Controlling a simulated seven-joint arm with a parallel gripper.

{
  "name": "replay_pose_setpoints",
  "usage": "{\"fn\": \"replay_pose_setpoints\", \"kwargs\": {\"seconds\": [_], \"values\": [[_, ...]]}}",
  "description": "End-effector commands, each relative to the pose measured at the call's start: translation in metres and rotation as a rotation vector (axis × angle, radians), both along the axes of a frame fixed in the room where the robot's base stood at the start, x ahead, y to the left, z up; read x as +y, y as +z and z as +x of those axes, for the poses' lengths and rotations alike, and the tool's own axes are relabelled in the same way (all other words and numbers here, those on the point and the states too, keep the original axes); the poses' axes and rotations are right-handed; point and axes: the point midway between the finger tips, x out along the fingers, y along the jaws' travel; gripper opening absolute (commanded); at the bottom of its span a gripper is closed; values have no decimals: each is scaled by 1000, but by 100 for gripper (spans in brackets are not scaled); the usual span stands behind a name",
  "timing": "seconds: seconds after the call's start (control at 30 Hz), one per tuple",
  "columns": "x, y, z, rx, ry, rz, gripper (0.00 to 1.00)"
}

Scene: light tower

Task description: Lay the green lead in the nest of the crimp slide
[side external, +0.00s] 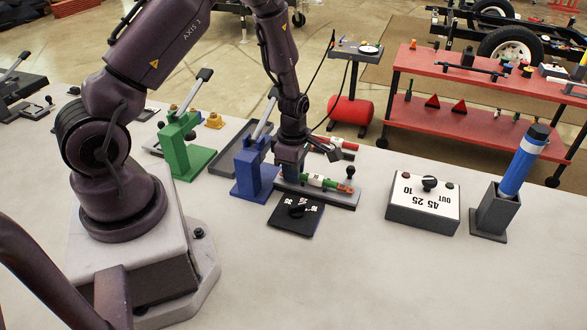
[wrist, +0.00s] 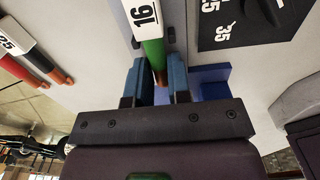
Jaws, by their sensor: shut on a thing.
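The green lead (side external: 315,181), with a white label, lies lengthwise over the grey crimp slide (side external: 345,203) in the side view. My gripper (side external: 290,172) is at its left end, pointing down, just beside the blue press. In the wrist view the green lead (wrist: 152,50) shows its "16" label and a copper-coloured end between the two blue fingers of my gripper (wrist: 160,88). My gripper is shut on the lead. The fingers hide part of the lead's near end. I cannot tell whether the lead touches the nest or hovers just above it.
The blue press (side external: 250,175) and the green press (side external: 183,150) stand to the left. Red leads (side external: 335,142) lie behind. The dial box (side external: 424,200) and a holder with a blue bottle (side external: 522,163) stand right.

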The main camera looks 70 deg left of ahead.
Motion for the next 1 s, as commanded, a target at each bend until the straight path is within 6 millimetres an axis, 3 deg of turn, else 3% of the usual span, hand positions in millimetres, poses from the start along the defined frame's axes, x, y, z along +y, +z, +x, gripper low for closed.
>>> {"fn": "replay_pose_setpoints", "kwargs": {"seconds": [0.3, 0.33, 0.43, 0.77, 1.0], "values": [[0, -1, 0, -1, -1, 1, 0], [0, -1, 0, -1, -1, 1, 25], [0, -1, 0, -1, 0, 1, 48], [0, 1, 0, -1, -1, 1, 48], [0, 39, 1, -6, -2, 3, 48]]}}
